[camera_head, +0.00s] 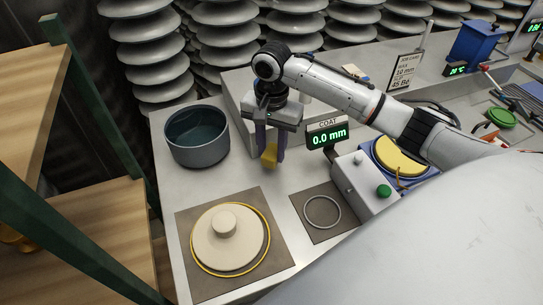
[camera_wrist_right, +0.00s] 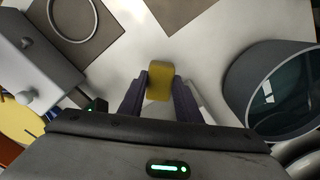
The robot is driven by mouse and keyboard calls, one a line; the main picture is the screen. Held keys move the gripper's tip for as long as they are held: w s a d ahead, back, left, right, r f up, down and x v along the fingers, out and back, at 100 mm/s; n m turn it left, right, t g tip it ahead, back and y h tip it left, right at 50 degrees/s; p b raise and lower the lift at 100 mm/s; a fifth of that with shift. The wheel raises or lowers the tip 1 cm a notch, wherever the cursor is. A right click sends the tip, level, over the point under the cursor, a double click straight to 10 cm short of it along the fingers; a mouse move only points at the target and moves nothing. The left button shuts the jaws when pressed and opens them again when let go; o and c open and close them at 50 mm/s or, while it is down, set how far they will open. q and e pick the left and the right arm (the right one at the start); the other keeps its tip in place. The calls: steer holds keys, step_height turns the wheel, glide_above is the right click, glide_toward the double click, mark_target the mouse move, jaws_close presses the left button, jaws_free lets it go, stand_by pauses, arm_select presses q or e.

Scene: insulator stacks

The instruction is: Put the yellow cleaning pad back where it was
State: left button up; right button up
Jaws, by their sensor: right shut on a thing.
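The yellow cleaning pad (camera_head: 269,155) is a small block between the fingertips of my right gripper (camera_head: 268,158). The gripper is shut on it and points down, over the bench between the dark pot and the COAT readout. The pad also shows in the right wrist view (camera_wrist_right: 160,80), between the two dark fingers (camera_wrist_right: 160,88). I cannot tell whether the pad touches the bench. My left gripper is not in view.
A dark pot (camera_head: 197,152) stands left of the gripper. A cream lidded disc (camera_head: 224,240) lies on a brown mat (camera_head: 268,275) in front. A ring (camera_head: 322,212) lies on another mat. A grey box with a green button (camera_head: 367,184) and COAT readout (camera_head: 328,135) stand right. Insulator stacks (camera_head: 225,45) rise behind.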

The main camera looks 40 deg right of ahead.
mark_target(272, 152)
steer(key=shift+f, duration=1.6)
steer(key=shift+f, duration=0.15)
steer(key=o, duration=0.9)
step_height(272, 152, up, 12)
steer(key=shift+r, duration=0.15)
